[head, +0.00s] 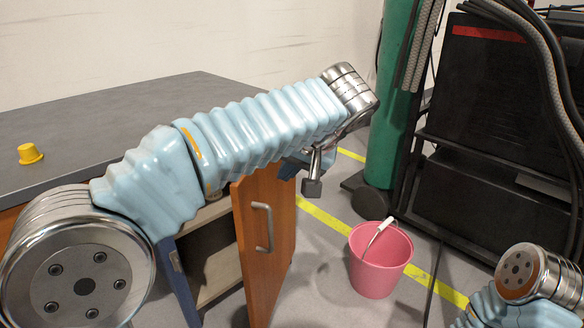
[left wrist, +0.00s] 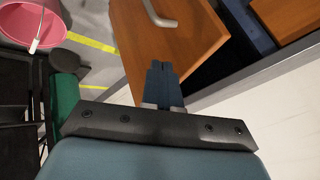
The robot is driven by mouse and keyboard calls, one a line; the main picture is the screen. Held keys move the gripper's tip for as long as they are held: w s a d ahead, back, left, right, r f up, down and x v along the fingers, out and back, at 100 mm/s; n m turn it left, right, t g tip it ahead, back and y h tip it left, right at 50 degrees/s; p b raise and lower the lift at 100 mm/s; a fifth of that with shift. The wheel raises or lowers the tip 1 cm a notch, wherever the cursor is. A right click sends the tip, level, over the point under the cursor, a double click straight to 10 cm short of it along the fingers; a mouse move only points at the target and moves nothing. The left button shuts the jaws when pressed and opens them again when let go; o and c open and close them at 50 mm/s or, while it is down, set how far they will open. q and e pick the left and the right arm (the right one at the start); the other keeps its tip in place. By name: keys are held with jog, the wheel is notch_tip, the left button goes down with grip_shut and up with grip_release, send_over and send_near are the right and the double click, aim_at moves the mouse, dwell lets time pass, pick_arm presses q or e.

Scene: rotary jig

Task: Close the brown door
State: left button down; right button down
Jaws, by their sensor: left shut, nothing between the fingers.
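The brown door (head: 280,250) stands swung open from the cabinet under the grey worktop, with a metal bar handle (head: 264,228) on its outer face. Dark shelf space shows beside it. My left arm reaches over the door, and my left gripper (head: 287,170) is mostly hidden behind the forearm, near the door's top edge. In the left wrist view the blue fingers (left wrist: 163,70) are shut and empty, and overlap the door (left wrist: 180,45) near its edge; whether they touch it I cannot tell. My right gripper is out of view.
A yellow knob-like piece (head: 30,154) sits on the grey worktop (head: 120,105). A pink bucket (head: 378,262) stands on the floor right of the door. A green cylinder (head: 392,110) and a black machine with hoses (head: 490,120) stand behind. Floor between door and bucket is clear.

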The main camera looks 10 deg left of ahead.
pick_arm(q)
jog(key=shift+w+a+f+b, duration=0.2)
jog(key=shift+w+a+f, duration=0.25)
jog(key=shift+a+f, duration=0.45)
jog(key=shift+w+a+f+b, duration=0.25)
jog(key=shift+w+a+f, duration=0.2)
jog(key=shift+a, duration=0.7)
jog(key=shift+w+a+f+b, duration=0.2)
jog(key=shift+w+a+f, duration=0.2)
jog(key=shift+a+f, duration=0.5)
jog(key=shift+a+r, duration=0.15)
jog(key=shift+a, duration=0.15)
jog(key=w+a+m+t+h+p, duration=0.1)
jog(key=w+a, duration=0.3)
jog(key=a, duration=1.3)
jog(key=shift+w+a+m+p, duration=0.15)
jog(key=shift+a+m+p, duration=0.15)
jog(key=shift+m+p, duration=0.45)
